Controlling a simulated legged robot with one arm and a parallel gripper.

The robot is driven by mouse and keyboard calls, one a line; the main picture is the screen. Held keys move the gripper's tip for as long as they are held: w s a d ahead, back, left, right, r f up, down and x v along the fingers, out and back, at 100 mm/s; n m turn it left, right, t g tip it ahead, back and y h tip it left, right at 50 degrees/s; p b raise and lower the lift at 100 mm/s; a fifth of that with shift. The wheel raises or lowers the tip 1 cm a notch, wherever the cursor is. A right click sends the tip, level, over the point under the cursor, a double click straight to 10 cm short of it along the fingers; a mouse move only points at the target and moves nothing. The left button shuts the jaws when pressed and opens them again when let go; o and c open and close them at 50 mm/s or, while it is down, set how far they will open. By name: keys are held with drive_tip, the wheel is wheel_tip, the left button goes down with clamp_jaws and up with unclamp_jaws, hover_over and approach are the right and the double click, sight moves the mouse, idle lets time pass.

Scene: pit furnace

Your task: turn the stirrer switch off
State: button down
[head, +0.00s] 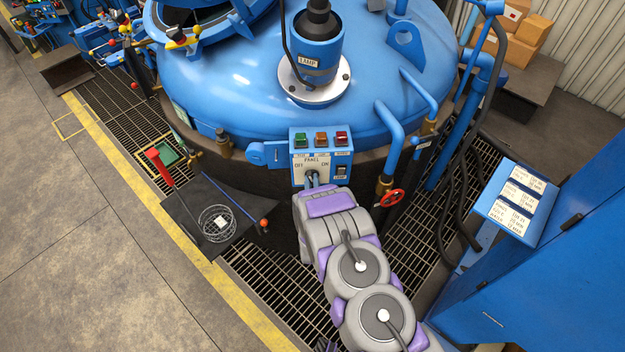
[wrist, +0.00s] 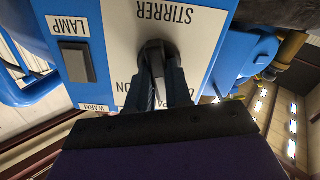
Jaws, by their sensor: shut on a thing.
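The stirrer switch is a dark knob (wrist: 154,55) on a white plate marked STIRRER, seen upside down in the wrist view. The plate is on a blue control box (head: 320,150) on the side of the big blue furnace. My gripper (wrist: 161,84) is shut on the knob, with one dark finger on each side of it. In the head view my gripper (head: 312,178) reaches the lower part of the plate and mostly hides the knob. OFF is at the plate's left and ON at its right there. I cannot tell which one the knob points to.
A dark lamp switch (wrist: 76,62) sits beside the plate. Green, orange and red lights (head: 320,139) top the box. A red handwheel (head: 392,198) and blue pipes stand to the right. A wire basket (head: 216,222) rests on a dark stand at the left.

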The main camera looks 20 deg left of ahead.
drive_tip(key=n, duration=0.5)
drive_tip(key=shift+s+f, duration=0.1)
drive_tip(key=shift+f, duration=0.1)
drive_tip(key=shift+n, duration=0.4)
drive_tip(key=c, duration=1.5)
unclamp_jaws()
drive_tip(key=o, duration=0.5)
drive_tip(key=shift+w+a+f+p, duration=0.1)
drive_tip(key=shift+w+a+p, duration=0.1)
drive_tip(key=shift+p, duration=0.1)
drive_tip(key=shift+c, duration=0.2)
drive_tip(key=shift+s, duration=0.1)
